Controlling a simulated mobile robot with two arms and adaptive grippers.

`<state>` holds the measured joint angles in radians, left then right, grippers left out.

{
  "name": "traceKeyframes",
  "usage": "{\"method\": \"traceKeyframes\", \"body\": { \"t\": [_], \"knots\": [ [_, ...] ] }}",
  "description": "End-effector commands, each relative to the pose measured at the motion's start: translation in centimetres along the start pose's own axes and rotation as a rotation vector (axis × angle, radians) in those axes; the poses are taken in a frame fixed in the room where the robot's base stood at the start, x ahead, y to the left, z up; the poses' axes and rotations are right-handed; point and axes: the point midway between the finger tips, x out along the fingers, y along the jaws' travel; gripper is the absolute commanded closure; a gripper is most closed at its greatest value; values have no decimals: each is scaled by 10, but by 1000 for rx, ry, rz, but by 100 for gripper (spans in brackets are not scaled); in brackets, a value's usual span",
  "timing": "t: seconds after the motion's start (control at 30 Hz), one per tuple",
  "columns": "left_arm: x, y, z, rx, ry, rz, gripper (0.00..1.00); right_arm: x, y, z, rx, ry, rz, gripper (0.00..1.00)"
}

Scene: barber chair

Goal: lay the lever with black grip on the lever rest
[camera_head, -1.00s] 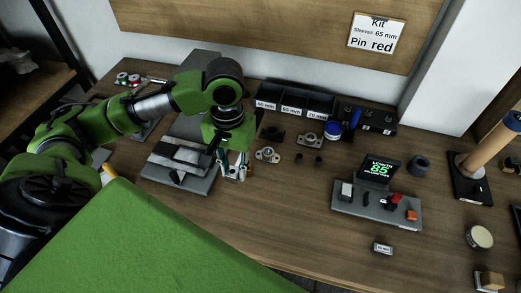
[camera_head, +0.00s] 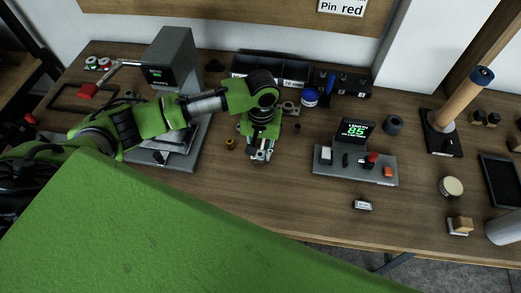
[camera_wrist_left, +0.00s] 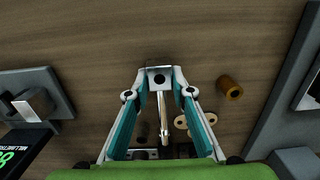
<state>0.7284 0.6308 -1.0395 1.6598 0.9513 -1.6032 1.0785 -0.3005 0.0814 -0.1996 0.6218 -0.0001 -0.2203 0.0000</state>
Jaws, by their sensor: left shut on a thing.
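My left gripper (camera_head: 259,158) is over the middle of the bench, pointing down, between the grey machine and the screen unit. In the left wrist view its fingers (camera_wrist_left: 160,79) are closed on a pale metal piece (camera_wrist_left: 162,108) with a square, dark-centred end and a thin rod. It may be the lever, but I cannot make out a black grip on it. I cannot tell the lever rest for certain in either view. My right gripper is not in view.
The grey machine (camera_head: 172,58) stands left, with a red block (camera_head: 88,90) beside it. The screen unit (camera_head: 354,168) is right. An orange-brown bush (camera_head: 230,143) lies near the gripper. Dark bins (camera_head: 268,68) line the back. Bench in front of the gripper is clear.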

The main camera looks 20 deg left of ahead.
Motion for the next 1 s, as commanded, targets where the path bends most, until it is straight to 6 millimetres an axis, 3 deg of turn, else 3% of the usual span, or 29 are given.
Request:
{"method": "traceKeyframes", "body": {
  "t": [0.4,0.43,0.47,0.83,1.0],
  "knots": [
    [6,1,0,1,1,2,100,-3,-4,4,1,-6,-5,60],
    [7,0,0,1,0,1,70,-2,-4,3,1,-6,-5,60],
    [7,0,0,1,0,1,63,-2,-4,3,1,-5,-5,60],
    [5,0,0,1,1,1,61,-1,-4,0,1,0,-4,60],
    [-12,1,-1,2,3,4,61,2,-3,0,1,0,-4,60]
  ]
}}
